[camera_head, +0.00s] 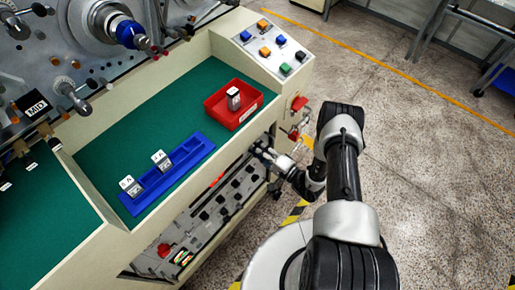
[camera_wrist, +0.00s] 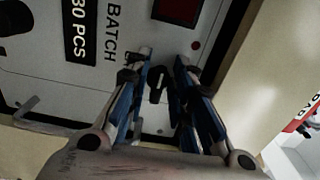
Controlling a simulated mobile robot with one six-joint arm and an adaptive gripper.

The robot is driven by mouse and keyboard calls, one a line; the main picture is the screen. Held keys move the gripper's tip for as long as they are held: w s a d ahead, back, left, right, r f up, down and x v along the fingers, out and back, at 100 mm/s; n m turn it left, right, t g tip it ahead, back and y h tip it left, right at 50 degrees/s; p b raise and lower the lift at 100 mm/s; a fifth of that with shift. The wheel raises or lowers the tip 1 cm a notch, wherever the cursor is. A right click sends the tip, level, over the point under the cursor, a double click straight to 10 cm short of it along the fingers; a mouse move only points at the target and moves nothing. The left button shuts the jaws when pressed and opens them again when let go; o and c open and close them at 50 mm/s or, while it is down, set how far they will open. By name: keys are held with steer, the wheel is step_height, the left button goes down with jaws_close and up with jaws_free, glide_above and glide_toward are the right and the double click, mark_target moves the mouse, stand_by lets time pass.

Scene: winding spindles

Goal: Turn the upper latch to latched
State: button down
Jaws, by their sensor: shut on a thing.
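In the wrist view, the two blue-padded fingers of my gripper (camera_wrist: 165,62) stand on either side of a small black latch handle (camera_wrist: 157,84) on a grey panel (camera_wrist: 50,80). My gripper is shut on this handle. I take it to be the upper latch; its turn position is hard to read between the fingers. In the head view, my gripper (camera_head: 260,150) reaches the front side of the cream machine (camera_head: 285,95), below its top edge. The latch itself is hidden there.
A red box (camera_head: 216,108) and a blue tray (camera_head: 188,168) holding labelled blocks sit on the green bench top (camera_head: 130,115). A sloped button panel (camera_head: 272,48) is at the bench's right end. A red part (camera_head: 299,103) sticks out near my arm.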

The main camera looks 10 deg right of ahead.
stand_by(0.4)
steer(key=c, duration=1.7)
jaws_free()
steer(key=v, duration=1.2)
